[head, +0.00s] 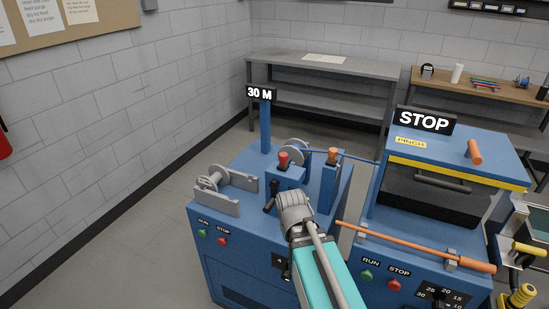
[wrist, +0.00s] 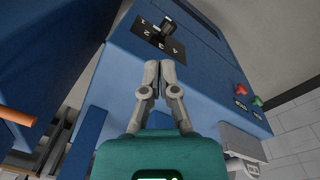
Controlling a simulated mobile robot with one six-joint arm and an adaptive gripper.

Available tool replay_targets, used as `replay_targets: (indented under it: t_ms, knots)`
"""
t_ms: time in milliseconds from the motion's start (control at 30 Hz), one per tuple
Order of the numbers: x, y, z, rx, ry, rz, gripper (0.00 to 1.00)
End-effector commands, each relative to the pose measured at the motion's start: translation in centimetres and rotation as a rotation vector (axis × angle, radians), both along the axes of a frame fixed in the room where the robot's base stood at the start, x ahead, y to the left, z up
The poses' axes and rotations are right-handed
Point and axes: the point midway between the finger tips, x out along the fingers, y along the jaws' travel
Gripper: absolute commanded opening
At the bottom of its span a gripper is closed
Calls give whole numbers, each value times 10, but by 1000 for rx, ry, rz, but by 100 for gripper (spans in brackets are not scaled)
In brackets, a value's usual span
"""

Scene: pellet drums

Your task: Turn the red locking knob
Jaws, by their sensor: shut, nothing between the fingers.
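The red knob (head: 283,158) stands upright on a raised blue block on top of the left blue machine (head: 240,250) in the head view. A small black lever handle (head: 271,196) sits beside that block. The grey end of my gripper (head: 295,208) is in front of the block, apart from the red knob as far as I can tell. In the wrist view my gripper (wrist: 160,68) is shut and empty, its fingertips together before a blue machine face. The red knob is not visible in the wrist view.
A similar orange-red knob (head: 333,152) tops a blue post to the right. An orange bar (head: 410,245) crosses the front of the right machine, under the STOP sign (head: 425,121). A black dial plate (wrist: 160,40) lies beyond my fingertips. Floor is clear at left.

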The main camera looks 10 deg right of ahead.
Motion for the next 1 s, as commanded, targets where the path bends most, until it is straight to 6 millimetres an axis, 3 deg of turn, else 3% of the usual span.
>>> replay_targets:
  t_ms: [267,567,767,1000]
  knots:
    - [54,1,3,-271,-4,81,0]
    - [130,13,35,-684,-47,175,0]
    - [178,42,68,-953,-103,224,0]
    - [222,90,112,-1232,-186,260,0]
